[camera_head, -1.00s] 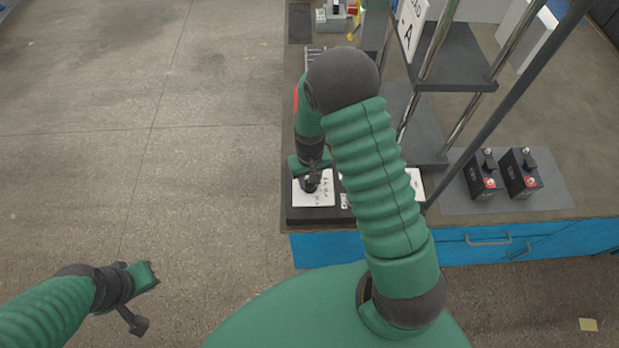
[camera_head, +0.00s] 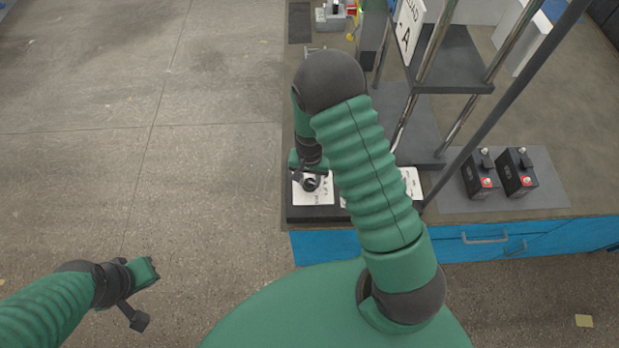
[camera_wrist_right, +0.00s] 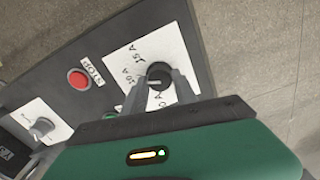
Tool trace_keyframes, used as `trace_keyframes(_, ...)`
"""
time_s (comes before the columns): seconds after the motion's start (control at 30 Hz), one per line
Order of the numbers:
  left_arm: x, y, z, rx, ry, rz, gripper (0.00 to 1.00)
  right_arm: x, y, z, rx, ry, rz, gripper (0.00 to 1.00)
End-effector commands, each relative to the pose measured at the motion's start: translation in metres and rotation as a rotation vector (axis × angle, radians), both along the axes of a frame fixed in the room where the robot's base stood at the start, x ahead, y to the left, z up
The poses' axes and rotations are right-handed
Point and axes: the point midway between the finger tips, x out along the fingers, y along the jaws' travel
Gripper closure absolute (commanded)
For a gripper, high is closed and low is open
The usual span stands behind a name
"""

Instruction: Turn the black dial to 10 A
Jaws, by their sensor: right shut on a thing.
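The black dial (camera_wrist_right: 158,75) sits on a white plate (camera_wrist_right: 150,60) with printed marks, 15 A and 10 A among them. A pale line shows on its face, pointing left towards the 10 A mark; its exact aim is hard to tell. My right gripper (camera_wrist_right: 158,82) has a finger on either side of the dial and is shut on it. In the head view my right gripper (camera_head: 311,180) is over the plate at the panel's left end. My left gripper (camera_head: 150,272) hangs off to the left over the floor, its fingers too small to judge.
A red STOP button (camera_wrist_right: 79,79) and a grey knob (camera_wrist_right: 42,127) share the dark panel (camera_head: 305,214). Two black batteries (camera_head: 480,174) stand on a grey mat at right. A metal-post rack (camera_head: 450,60) rises behind my arm. Open floor lies left of the bench.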

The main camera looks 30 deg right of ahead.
Motion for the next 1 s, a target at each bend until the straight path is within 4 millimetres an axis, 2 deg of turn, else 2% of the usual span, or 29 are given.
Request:
trace_keyframes(0.3, 0.0, 0.0, 0.0, 0.0, 0.0, 0.0, 1.0, 0.004, -0.001, 0.002, -0.004, -0.01, -0.001, 1.0)
trace_keyframes(0.33, 0.0, 0.0, 0.0, 0.0, 0.0, 0.0, 1.0, 0.004, -0.001, 0.002, -0.004, -0.01, -0.001, 0.62)
trace_keyframes(0.47, 0.0, 0.0, 0.0, 0.0, 0.0, 0.0, 1.0, 0.003, -0.001, 0.001, -0.003, -0.007, 0.0, 0.45)
trace_keyframes(0.8, 0.0, 0.0, 0.0, 0.0, 0.0, 0.0, 1.0, 0.002, 0.0, 0.003, -0.001, -0.004, 0.0, 0.44)
trace_keyframes(0.87, 0.0, 0.0, 0.0, 0.0, 0.0, 0.0, 1.0, 0.002, 0.0, 0.009, -0.001, -0.005, 0.001, 0.44)
trace_keyframes(1.0, 0.0, 0.0, 0.001, 0.0, 0.0, 0.0, 1.0, 0.003, 0.0, 0.039, -0.002, -0.009, 0.001, 0.44)
